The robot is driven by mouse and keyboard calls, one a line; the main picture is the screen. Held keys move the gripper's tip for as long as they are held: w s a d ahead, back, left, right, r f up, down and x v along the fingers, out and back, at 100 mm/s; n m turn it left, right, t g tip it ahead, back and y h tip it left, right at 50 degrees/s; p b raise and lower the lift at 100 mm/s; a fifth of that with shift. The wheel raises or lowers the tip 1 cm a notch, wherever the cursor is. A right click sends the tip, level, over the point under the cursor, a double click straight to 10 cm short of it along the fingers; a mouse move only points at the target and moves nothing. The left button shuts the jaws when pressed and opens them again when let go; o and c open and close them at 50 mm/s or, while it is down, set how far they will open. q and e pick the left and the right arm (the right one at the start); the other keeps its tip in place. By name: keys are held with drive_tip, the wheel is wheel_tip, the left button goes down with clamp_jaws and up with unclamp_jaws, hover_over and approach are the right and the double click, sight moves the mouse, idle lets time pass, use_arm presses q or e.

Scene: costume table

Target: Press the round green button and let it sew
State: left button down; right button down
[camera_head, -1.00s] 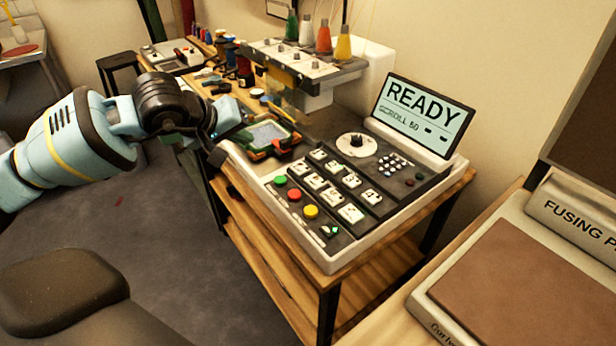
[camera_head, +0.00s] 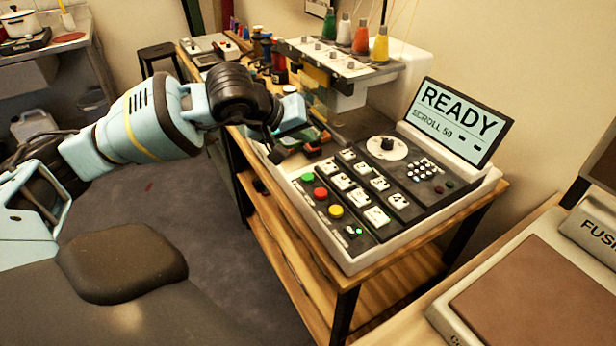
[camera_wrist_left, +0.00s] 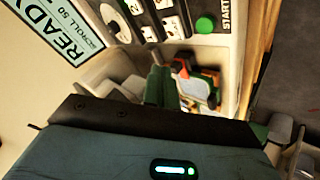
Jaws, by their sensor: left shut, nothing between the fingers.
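The round green button (camera_head: 307,178) is at the left edge of the control panel (camera_head: 352,238) of the sewing machine, above a red and a yellow button. It also shows in the left wrist view (camera_wrist_left: 205,24), beside the word START. The screen (camera_head: 456,120) reads READY and SCROLL 50. My left gripper (camera_head: 276,154) is shut and empty, up and left of the green button and apart from it. In the left wrist view its fingertips (camera_wrist_left: 160,78) are below and left of the button. My right gripper is not in view.
A red and green hoop frame (camera_head: 316,144) lies behind the panel, close to my left gripper. Thread cones (camera_head: 361,38) stand on the machine head. A fusing press (camera_head: 540,290) is at the right. Open floor (camera_head: 220,240) lies left of the wooden table.

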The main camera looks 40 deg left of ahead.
use_arm(q)
drive_tip(key=b, duration=0.4)
hover_over(304, 179)
wheel_tip(304, 179, down, 7)
drive_tip(key=shift+r, duration=0.15)
drive_tip(key=shift+f, duration=0.35)
drive_tip(key=shift+f+b, duration=0.25)
drive_tip(key=shift+b, duration=0.2)
drive_tip(key=shift+r, duration=0.1)
idle(0.7)
drive_tip(key=shift+f, duration=0.2)
drive_tip(key=shift+f+b, duration=0.25)
drive_tip(key=shift+b, duration=0.2)
